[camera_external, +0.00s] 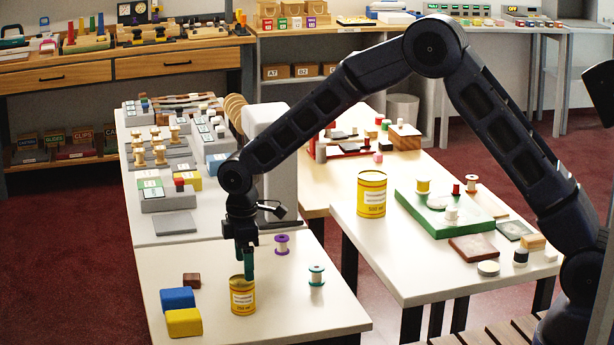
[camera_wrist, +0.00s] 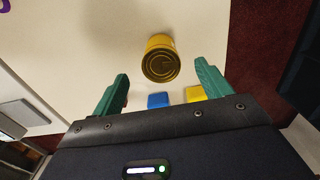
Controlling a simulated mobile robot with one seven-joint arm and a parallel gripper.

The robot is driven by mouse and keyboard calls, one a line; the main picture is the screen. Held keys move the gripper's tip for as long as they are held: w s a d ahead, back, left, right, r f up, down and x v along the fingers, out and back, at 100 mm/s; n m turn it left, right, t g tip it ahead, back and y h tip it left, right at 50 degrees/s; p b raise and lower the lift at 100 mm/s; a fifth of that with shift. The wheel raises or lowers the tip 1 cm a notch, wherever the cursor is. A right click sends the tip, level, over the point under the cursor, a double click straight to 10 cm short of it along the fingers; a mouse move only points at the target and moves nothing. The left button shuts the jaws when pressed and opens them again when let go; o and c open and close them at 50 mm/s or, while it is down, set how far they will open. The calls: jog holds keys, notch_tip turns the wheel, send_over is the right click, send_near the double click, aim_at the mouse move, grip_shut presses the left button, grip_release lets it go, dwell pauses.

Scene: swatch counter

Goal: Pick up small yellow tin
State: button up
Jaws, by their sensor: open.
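The small yellow tin (camera_external: 242,297) stands upright on the near left white table, with a white label and a yellow lid rim. In the wrist view its round top (camera_wrist: 160,64) shows ahead of and between my green fingers. My gripper (camera_external: 245,268) hangs pointing down just above the tin in the external view. It is open and empty, with the two fingers (camera_wrist: 163,88) spread wide on either side. I cannot tell the exact height gap between fingertips and lid. A larger yellow tin (camera_external: 371,195) stands on the right white table.
A blue block (camera_external: 177,299), a yellow block (camera_external: 184,322) and a small brown block (camera_external: 191,280) lie left of the small tin. A purple spool (camera_external: 282,245) and a teal spool (camera_external: 316,275) stand to its right. The table's front right is clear.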

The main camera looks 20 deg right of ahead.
aim_at(242, 280)
jog(key=shift+a+f, duration=0.2)
jog(key=shift+f, duration=1.8)
jog(key=shift+a+f, duration=0.15)
jog(key=shift+f, duration=1.8)
jog(key=c, duration=1.2)
